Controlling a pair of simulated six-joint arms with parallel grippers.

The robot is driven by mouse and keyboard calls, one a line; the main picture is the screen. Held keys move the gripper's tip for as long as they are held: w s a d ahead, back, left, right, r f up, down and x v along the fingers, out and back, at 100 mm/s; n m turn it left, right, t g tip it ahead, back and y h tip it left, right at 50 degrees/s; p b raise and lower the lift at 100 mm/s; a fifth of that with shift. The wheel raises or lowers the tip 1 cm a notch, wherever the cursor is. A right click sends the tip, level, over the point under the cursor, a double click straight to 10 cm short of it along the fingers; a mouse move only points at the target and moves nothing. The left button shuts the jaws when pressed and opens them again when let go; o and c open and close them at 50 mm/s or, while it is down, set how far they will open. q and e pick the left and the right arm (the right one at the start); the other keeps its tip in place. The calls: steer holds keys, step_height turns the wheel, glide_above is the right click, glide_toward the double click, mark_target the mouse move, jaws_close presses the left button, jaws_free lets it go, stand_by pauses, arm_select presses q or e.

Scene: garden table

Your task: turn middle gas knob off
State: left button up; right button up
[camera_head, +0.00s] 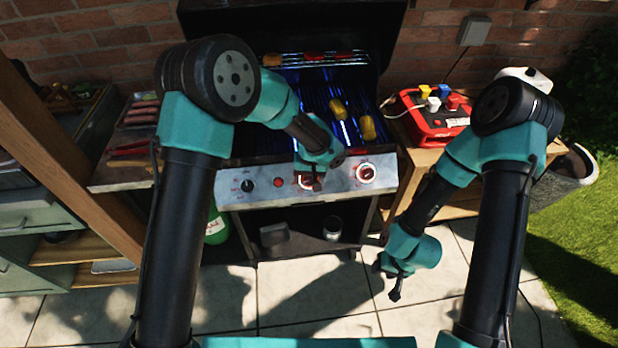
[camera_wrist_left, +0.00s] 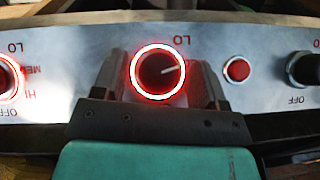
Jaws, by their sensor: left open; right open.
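The middle gas knob (camera_wrist_left: 160,73) is dark with a glowing red-white ring and a pale pointer line, which points right and slightly up in the left wrist view. In the head view, the knob (camera_head: 307,181) is partly hidden by my left gripper (camera_head: 312,184). My left gripper is open, with its fingers on either side of the knob in the wrist view (camera_wrist_left: 163,80); I cannot tell whether they touch it. My right gripper (camera_head: 386,281) is open and empty, low over the paving, to the right of the grill.
Another lit knob (camera_head: 366,173) is at the panel's right; an unlit black knob (camera_head: 247,186) is at its left. A small red button (camera_head: 278,182) sits between the left and middle knobs. Food lies on the grill grate (camera_head: 315,100). A red case (camera_head: 432,118) stands on the right-hand wooden table.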

arm_select(q)
steer(key=shift+c, duration=0.5)
steer(key=c, duration=0.8)
steer(key=shift+m+y, duration=0.3)
steer(key=m+y, duration=0.3)
steer(key=shift+d, duration=0.2)
steer(key=m+y, duration=0.1)
steer(key=m+t+y, duration=0.1)
steer(key=m+y, duration=0.1)
steer(key=shift+d+f+m+t, duration=0.1)
steer(key=shift+d+m+t, duration=0.05)
steer(key=shift+m+t, duration=0.15)
steer(key=m+t+y, duration=0.1)
steer(key=m, duration=0.1)
steer(key=m+t+y, duration=0.1)
steer(key=m, duration=0.1)
steer(key=shift+s+f+m+t+y, duration=0.1)
steer(key=shift+s+m+t+y, duration=0.05)
steer(key=shift+m+t+y, duration=0.2)
steer(key=m+t+y, duration=0.1)
steer(key=m+t, duration=0.3)
steer(key=shift+s+f+m, duration=0.1)
steer(key=shift+m, duration=0.25)
